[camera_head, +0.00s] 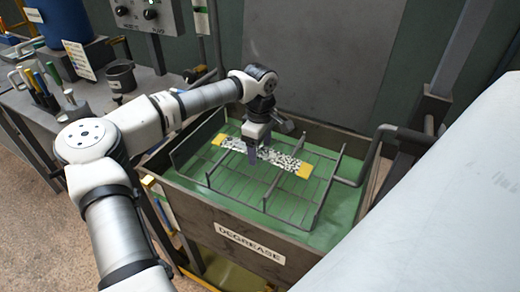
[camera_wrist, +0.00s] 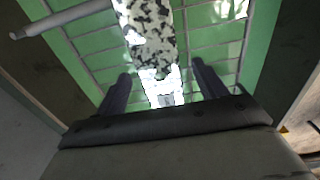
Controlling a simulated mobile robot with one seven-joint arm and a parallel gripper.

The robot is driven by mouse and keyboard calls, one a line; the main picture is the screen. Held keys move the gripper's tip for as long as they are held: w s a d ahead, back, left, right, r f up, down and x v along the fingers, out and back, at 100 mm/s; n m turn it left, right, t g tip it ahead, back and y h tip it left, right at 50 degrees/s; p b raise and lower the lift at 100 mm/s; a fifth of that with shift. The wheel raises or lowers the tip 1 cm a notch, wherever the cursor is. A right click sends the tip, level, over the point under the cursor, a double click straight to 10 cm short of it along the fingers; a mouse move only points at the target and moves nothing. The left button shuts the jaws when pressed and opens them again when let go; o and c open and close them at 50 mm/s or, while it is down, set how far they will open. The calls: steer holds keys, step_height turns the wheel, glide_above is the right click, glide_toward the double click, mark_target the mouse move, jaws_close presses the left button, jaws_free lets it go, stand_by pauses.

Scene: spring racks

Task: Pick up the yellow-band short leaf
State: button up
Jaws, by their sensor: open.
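The yellow-band short leaf (camera_head: 284,161) is a flat strip with black and white speckles and a yellow band at each end. It lies across a wire rack in the green-lined degrease tank. My gripper (camera_head: 252,158) is above the leaf, left of its middle, pointing down. In the wrist view the speckled leaf (camera_wrist: 152,40) runs up from between the two dark fingers of my gripper (camera_wrist: 160,88). The fingers are apart, one on each side of the leaf. I cannot tell how far above the leaf the fingertips are.
The wire rack (camera_head: 320,207) has upright posts around the leaf. The tank (camera_head: 205,222) has raised dark walls and a DEGREASE label. A curved pipe (camera_head: 405,133) crosses its right side. A bench with a blue drum (camera_head: 65,18) and handled tools (camera_head: 40,85) stands at left.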

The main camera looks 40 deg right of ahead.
steer(key=c, duration=1.3)
steer(key=shift+c, duration=0.9)
steer(key=shift+r, duration=0.1)
